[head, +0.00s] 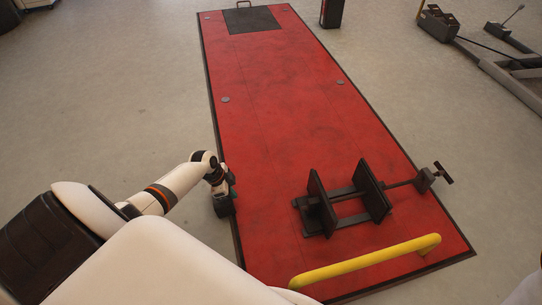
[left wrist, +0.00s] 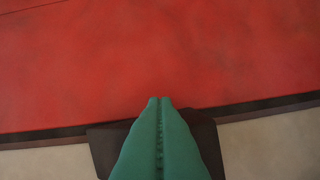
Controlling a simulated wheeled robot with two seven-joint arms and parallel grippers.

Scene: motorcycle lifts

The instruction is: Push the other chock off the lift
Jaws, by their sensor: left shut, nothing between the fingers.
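The red lift (head: 285,110) stretches away from me. My left gripper (head: 231,187), with green fingers, is at the lift's left edge. It is shut and empty, and its fingertips (left wrist: 159,101) overlap the red deck in the left wrist view. A dark block (head: 222,206) shows just beside the gripper at this edge. A dark shape (left wrist: 103,146) also shows behind the fingers in the left wrist view, across the lift's border. I cannot tell whether either is a chock or part of my gripper. No chock shows clearly on the open deck. My right gripper is not in view.
A dark wheel clamp (head: 345,199) with a screw handle (head: 441,174) stands on the near deck. A yellow bar (head: 368,262) crosses the near end. A dark plate (head: 252,20) lies at the far end. The floor (head: 110,110) left of the lift is clear.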

